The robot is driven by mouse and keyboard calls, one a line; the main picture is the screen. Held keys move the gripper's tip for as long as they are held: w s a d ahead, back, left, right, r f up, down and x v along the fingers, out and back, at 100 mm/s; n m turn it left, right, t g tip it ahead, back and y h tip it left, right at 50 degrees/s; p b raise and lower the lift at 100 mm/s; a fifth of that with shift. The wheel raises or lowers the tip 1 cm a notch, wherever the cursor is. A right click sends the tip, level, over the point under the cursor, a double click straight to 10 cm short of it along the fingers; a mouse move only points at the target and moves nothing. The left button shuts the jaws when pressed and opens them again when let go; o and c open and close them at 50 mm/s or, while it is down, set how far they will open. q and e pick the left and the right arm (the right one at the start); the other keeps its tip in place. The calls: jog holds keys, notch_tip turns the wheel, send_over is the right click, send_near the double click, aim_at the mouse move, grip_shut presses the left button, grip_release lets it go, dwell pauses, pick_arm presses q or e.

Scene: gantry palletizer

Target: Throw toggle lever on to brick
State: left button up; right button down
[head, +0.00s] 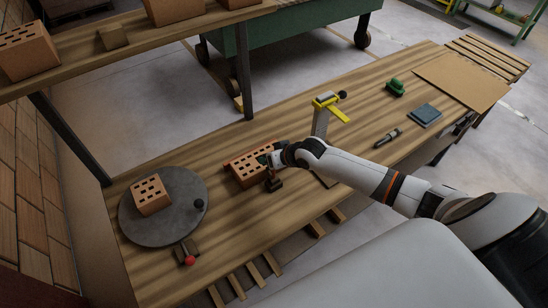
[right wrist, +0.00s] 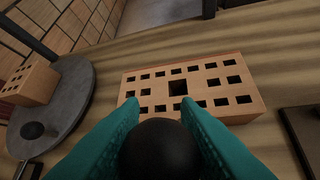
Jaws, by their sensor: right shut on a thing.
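A perforated orange brick (head: 243,172) lies on the wooden bench; it also fills the middle of the right wrist view (right wrist: 210,68). My right gripper (head: 268,162) is over the right end of this brick. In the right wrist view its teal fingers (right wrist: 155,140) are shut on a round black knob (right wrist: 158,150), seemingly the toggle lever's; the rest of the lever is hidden. Whether anything presses on the brick cannot be told. My left gripper is out of view.
A grey turntable (head: 170,225) with a second brick (head: 151,195) stands at left, a red knob (head: 190,260) in front. A yellow-topped upright fixture (head: 328,103) stands right of my gripper. A shelf (head: 150,40) overhangs the back left.

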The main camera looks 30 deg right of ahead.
jog(key=shift+w+a+f, duration=0.1)
jog(key=shift+w+f, duration=0.1)
jog(key=shift+w, duration=0.6)
jog(key=c, duration=1.4)
grip_release()
jog(key=shift+f, duration=0.1)
jog(key=shift+o, duration=1.4)
jog(key=shift+w, duration=0.2)
jog(key=shift+s, duration=0.1)
jog(key=v, duration=1.2)
jog(key=shift+b, duration=0.45)
jog(key=shift+f, duration=0.1)
